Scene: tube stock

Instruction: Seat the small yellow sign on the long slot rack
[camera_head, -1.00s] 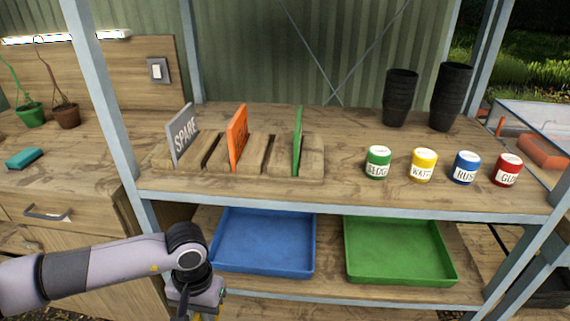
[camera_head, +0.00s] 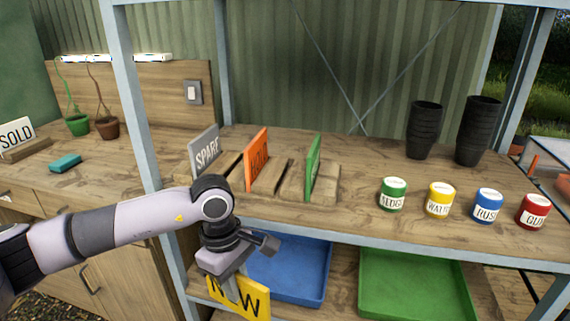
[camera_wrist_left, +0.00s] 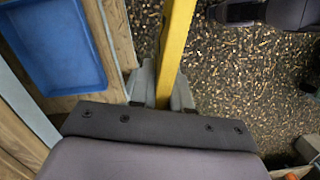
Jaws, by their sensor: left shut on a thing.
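The small yellow sign (camera_head: 257,302) hangs below my left gripper (camera_head: 232,277), with black lettering that reads like NEW, partly covered by the fingers. In the left wrist view the sign (camera_wrist_left: 177,45) shows edge-on as a yellow strip between the two fingers (camera_wrist_left: 162,88); the gripper is shut on it. The long slot rack (camera_head: 326,184) is a row of wooden blocks on the upper shelf. It holds a grey SPARE sign (camera_head: 204,150), an orange sign (camera_head: 256,160) and a green sign (camera_head: 313,168). My left arm hides part of its left end. The held sign is in front of and below the rack.
Several labelled tins, such as the green tin (camera_head: 393,195), stand right of the rack. Black pots (camera_head: 424,130) stand behind them. A blue tray (camera_head: 315,270) and green tray (camera_head: 415,290) lie below. A grey post (camera_head: 140,110) rises left of the rack.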

